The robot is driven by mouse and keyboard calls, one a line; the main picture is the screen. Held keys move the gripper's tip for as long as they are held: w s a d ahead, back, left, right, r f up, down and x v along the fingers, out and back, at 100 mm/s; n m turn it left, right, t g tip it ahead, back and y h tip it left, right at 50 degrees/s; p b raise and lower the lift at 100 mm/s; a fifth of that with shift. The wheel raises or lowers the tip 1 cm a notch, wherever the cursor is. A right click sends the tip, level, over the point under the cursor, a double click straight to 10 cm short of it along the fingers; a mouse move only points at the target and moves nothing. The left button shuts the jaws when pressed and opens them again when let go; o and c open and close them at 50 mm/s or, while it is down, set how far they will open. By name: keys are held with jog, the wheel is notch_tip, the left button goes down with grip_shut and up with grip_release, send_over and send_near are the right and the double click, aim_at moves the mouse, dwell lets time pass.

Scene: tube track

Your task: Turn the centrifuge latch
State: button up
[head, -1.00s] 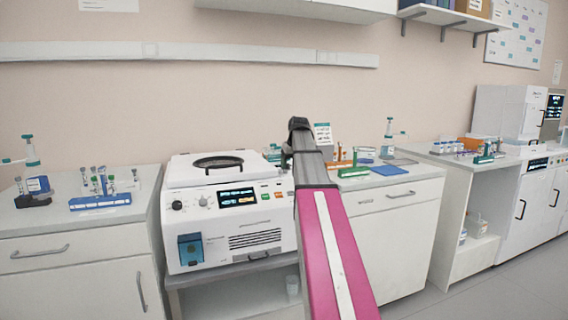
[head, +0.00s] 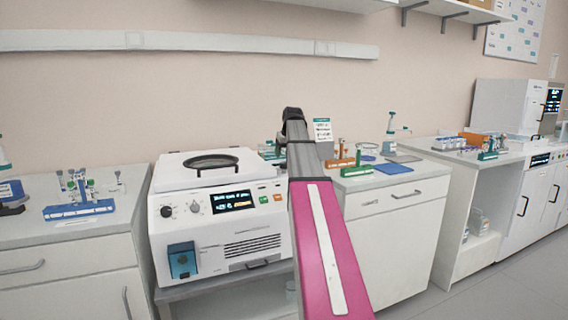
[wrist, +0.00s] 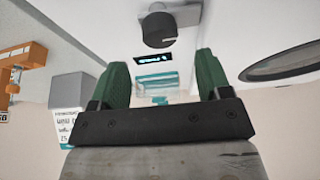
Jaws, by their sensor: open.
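The white centrifuge (head: 225,225) stands left of my arm in the head view. Its lid (head: 180,168) has a dark-rimmed round window, and its front has two knobs, a lit display and a blue panel. In the wrist view, the lid's round window (wrist: 290,62) is at right. A dark round knob on a grey bar, seemingly the latch (wrist: 158,28), is at top centre, beyond the fingertips and apart from them. My gripper (wrist: 161,70) is open and empty, with green fingers. In the head view my arm hides its fingers.
Right of the centrifuge, a counter holds an orange rack (head: 341,163), a green rack (head: 354,170), a blue mat (head: 393,168) and a bottle (head: 389,140). A blue tube rack (head: 78,210) stands on the left counter. The orange rack also shows in the wrist view (wrist: 22,62).

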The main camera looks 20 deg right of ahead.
aim_at(284, 163)
jog(key=x, duration=0.5)
jog(key=shift+w+f, duration=0.15)
jog(key=shift+f, duration=0.15)
jog(key=c, duration=0.9)
